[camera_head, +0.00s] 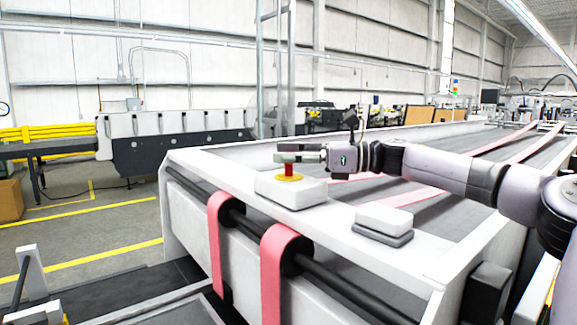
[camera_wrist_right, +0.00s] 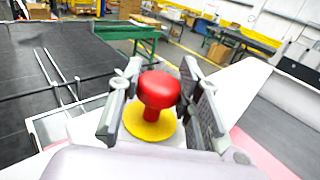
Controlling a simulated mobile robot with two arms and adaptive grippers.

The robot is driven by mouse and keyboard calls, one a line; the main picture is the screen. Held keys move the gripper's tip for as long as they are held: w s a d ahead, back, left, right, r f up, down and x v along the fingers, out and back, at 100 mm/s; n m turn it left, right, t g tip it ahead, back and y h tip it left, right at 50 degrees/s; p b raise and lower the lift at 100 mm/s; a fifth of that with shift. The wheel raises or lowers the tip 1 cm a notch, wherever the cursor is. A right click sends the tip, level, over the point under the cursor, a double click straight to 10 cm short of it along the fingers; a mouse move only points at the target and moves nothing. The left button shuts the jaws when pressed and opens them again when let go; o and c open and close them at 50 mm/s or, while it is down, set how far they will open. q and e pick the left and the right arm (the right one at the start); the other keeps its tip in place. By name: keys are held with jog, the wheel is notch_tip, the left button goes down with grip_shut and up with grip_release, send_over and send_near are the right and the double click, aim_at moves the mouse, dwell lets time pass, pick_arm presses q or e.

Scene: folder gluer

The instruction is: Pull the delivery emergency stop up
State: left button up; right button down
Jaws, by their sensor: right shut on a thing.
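The delivery emergency stop (camera_head: 290,172) is a red mushroom button on a yellow disc, on a white box at the near corner of the machine frame. In the right wrist view the red button (camera_wrist_right: 159,90) stands upright between the two fingers, its stem and the yellow disc (camera_wrist_right: 150,124) showing below. My right gripper (camera_head: 288,152) reaches in from the right and is shut on the button; in the head view its fingers hide the red cap. My left gripper is in neither view.
A second white box (camera_head: 383,219) on a grey base sits on the frame to the right. Pink belts (camera_head: 283,262) loop over a dark roller below the button. The machine's white rim (camera_head: 230,172) runs along the near side. Open floor with yellow lines (camera_head: 110,208) lies to the left.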

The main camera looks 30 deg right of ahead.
jog(key=c, duration=1.5)
grip_release()
jog(key=shift+r, duration=0.3)
jog(key=o, duration=0.3)
jog(key=shift+f, duration=0.1)
jog(key=shift+o, duration=0.2)
jog(key=v, duration=1.2)
